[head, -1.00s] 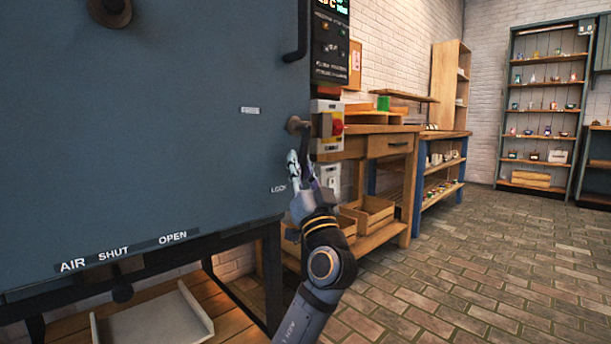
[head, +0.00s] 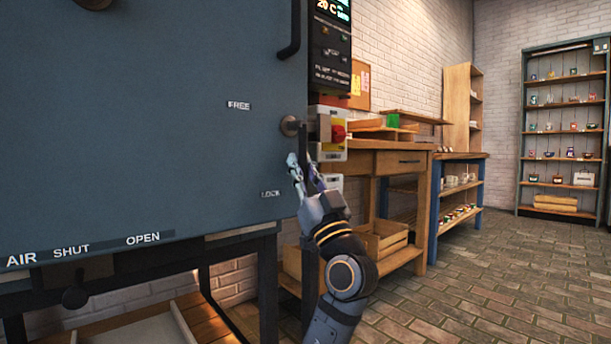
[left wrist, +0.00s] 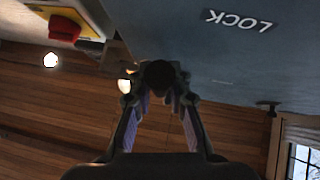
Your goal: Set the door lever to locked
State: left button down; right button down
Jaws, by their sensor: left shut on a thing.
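The blue-grey kiln door (head: 150,140) fills the left of the head view. A FREE label (head: 239,105) sits higher on it and a LOCK label (head: 270,194) lower. The door lever's round pivot (head: 290,125) is at the door's right edge, and its dark bar hangs down from there. My left gripper (head: 304,172) is shut on the lever's lower part, beside the LOCK label. In the left wrist view the dark lever end (left wrist: 158,76) sits between the fingers, and the LOCK label (left wrist: 238,20) is above right. My right gripper is not in view.
A switch box with a red and yellow knob (head: 337,132) stands just right of the lever. A wooden workbench (head: 385,160) with crates is behind it. The brick floor (head: 470,270) at right is clear.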

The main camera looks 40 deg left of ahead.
aim_at(306, 124)
pick_arm(q)
jog(key=shift+w, duration=0.1)
jog(key=c, duration=1.3)
grip_release()
jog(key=shift+o, duration=0.2)
jog(key=shift+r, duration=0.15)
notch_tip(306, 124, up, 9)
jog(key=shift+d+r, duration=0.15)
jog(key=shift+r, duration=0.35)
